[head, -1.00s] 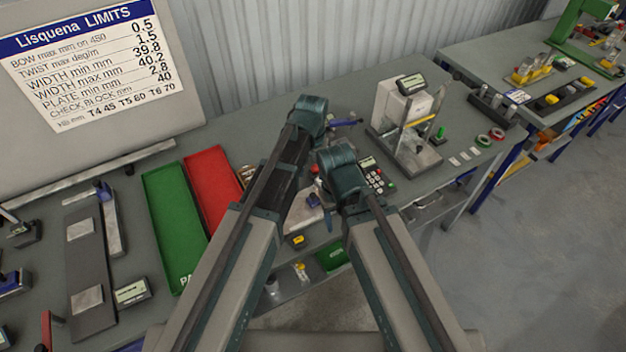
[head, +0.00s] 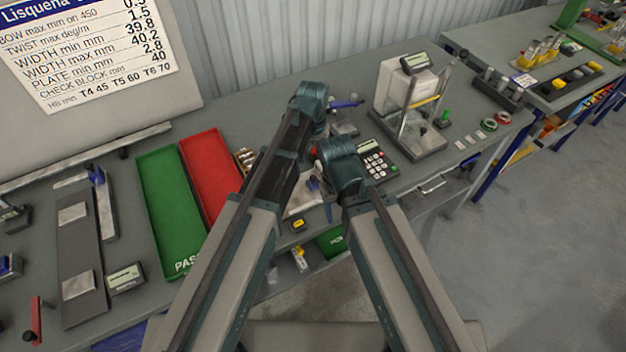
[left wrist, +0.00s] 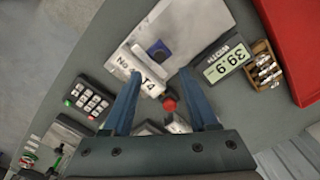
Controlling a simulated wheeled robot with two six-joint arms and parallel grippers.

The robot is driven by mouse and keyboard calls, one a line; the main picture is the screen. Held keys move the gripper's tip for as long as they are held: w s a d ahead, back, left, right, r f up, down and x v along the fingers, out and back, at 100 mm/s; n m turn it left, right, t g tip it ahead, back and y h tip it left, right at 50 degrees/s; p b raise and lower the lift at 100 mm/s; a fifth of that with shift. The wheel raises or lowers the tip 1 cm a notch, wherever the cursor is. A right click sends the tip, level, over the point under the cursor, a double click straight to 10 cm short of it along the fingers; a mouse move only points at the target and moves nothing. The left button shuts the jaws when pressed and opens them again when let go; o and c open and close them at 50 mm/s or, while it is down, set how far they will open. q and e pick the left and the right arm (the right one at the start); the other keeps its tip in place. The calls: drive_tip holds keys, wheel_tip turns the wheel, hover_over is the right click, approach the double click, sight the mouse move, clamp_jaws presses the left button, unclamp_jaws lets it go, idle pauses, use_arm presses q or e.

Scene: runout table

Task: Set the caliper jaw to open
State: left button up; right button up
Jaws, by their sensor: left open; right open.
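A white piece marked "No" and "T4" (left wrist: 138,72), a blue knob (left wrist: 158,50) and a red knob (left wrist: 169,104) are close by. I cannot tell which part is the caliper jaw or how it is set. My left gripper (left wrist: 161,72) is open and empty above these parts, its fingers either side of the red knob. In the head view, my left gripper (head: 312,97) hides part of this spot. My right gripper (head: 340,165) is lower, its fingertips hidden.
A keypad (head: 374,160) is right of my right gripper. Green (head: 168,210) and red (head: 208,175) trays lie to the left. A gauge stand (head: 412,105) is at the back right. A box of brass pieces (left wrist: 265,68) is beside the readout.

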sight(313, 177)
use_arm(q)
wheel_tip(313, 177, down, 8)
drive_tip(key=b, duration=0.6)
drive_tip(key=shift+b, duration=0.4)
drive_tip(key=shift+r, duration=0.1)
drive_tip(key=shift+c, duration=0.2)
clamp_jaws()
idle(0.4)
